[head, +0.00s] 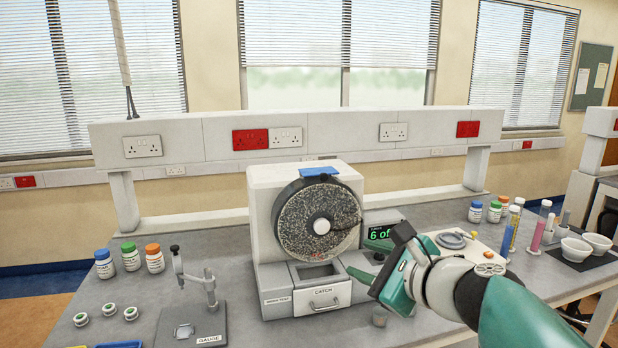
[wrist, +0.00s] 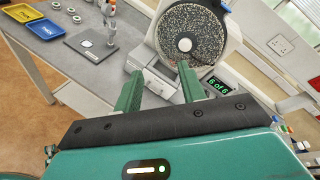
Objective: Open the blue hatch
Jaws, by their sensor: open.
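The blue hatch (head: 319,172) is a small flat plate lying across the top of the dark rim of the round drum (head: 318,205); it looks shut. The drum has a speckled face with a white hub and is mounted on a pale machine (head: 262,190). My gripper (head: 372,275) is in front of the machine's lower right, below and to the right of the hatch and apart from it. In the wrist view its two green fingers (wrist: 160,68) are spread with nothing between them, pointing towards the drum (wrist: 190,32).
Under the drum is an open-topped drawer labelled CATCH (head: 323,298). A green-lit display (head: 379,233) stands right of the drum. The gauge stand (head: 200,300) and capped bottles (head: 130,256) are at left. Tubes (head: 510,230) and white bowls (head: 576,250) stand at right. Space above the drum is clear.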

